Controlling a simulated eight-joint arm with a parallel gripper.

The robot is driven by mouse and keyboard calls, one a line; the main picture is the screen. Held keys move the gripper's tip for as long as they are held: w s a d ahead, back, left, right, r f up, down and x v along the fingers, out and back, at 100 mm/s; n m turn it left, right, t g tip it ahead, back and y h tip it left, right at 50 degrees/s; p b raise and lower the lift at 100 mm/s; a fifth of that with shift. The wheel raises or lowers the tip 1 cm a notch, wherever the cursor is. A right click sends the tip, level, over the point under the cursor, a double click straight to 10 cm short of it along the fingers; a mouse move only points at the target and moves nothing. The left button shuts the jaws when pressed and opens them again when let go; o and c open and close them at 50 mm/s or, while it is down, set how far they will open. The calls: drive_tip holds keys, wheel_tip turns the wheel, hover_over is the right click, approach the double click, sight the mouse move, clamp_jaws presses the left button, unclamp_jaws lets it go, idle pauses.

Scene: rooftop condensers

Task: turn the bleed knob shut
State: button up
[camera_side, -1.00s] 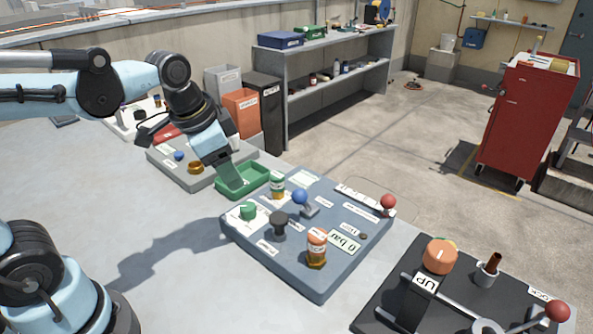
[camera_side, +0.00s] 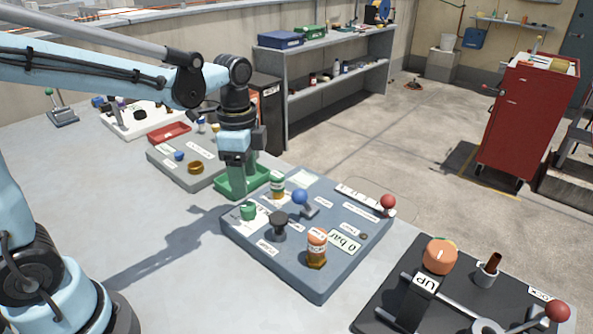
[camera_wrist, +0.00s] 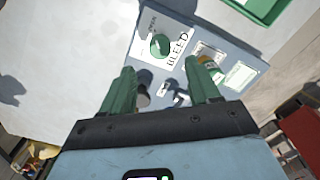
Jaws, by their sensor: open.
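The bleed knob (camera_side: 248,211) is a small green knob on a white plate at the near left of the blue-grey panel (camera_side: 300,275). In the wrist view the green knob (camera_wrist: 160,45) sits on its white plate beside the word BLEED. My gripper (camera_side: 238,188) points down just above and behind the knob in the side view, its green fingers apart. In the wrist view my gripper (camera_wrist: 162,76) is open and empty, and the knob shows beyond the gap between its fingertips. I see no contact with the knob.
Close by on the panel are a black knob (camera_side: 279,220), a blue-ball lever (camera_side: 300,197), a green-and-orange fitting (camera_side: 277,184) and an orange fitting (camera_side: 316,248). A display (camera_side: 345,242) reads 0 bar. A green tray (camera_side: 262,184) stands behind. Bare table lies to the left.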

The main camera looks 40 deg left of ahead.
sight(248, 205)
drive_tip(key=shift+f, duration=3.5)
drive_tip(key=c, duration=1)
drive_tip(key=shift+c, duration=0.2)
